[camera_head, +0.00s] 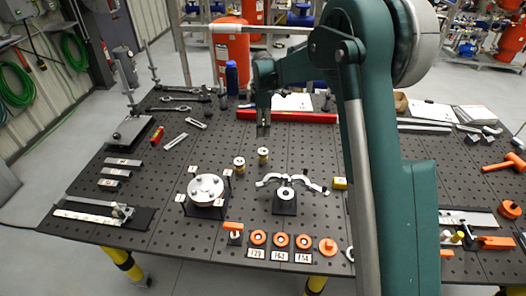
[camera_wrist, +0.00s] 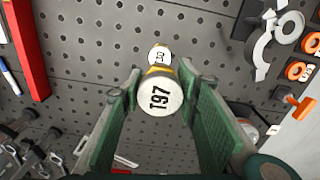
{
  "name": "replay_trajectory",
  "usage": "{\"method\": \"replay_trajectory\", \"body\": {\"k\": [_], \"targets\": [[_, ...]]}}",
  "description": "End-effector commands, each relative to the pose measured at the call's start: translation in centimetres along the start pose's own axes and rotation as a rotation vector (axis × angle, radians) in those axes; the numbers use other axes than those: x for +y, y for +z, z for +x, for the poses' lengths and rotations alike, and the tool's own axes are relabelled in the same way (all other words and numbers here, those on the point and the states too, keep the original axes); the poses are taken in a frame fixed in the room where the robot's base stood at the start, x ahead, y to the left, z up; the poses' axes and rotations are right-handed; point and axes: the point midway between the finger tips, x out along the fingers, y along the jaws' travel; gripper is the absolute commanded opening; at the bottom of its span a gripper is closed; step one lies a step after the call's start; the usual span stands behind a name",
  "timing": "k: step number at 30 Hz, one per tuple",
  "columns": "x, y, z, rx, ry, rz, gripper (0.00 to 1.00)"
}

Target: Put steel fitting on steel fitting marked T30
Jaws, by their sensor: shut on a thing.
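My gripper (camera_head: 263,134) points down above the table's middle. In the wrist view its green fingers (camera_wrist: 160,98) are shut on a steel fitting with a white round top marked T97 (camera_wrist: 158,97). A second fitting (camera_wrist: 159,54) stands beyond it in the wrist view; its partly hidden label seems to end in 30. In the head view two brass-coloured fittings with pale tops show near my gripper, one at the left (camera_head: 239,165) and one just below the fingertips (camera_head: 263,156). Their labels are too small to read there.
A round silver flange on a stand (camera_head: 205,190) and a fixture with curved silver arms (camera_head: 287,191) stand in front. A red bar (camera_head: 290,116) lies behind. Orange rings (camera_head: 280,240) line the front edge. Bare perforated table (camera_head: 225,140) lies around the fittings.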

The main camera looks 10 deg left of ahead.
Motion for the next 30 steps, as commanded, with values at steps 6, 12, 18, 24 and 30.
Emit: {"method": "replay_trajectory", "body": {"k": [6,12,18,24,30], "targets": [[0.1,0.0,1.6,0.000,0.000,0.000,0.17],[0.1,0.0,4.3,0.000,0.000,0.000,0.17],[0.0,0.0,6.0,0.000,0.000,0.000,0.17],[0.0,0.0,6.2,0.000,0.000,0.000,0.17],[0.0,0.0,6.4,0.000,0.000,0.000,0.17]]}}
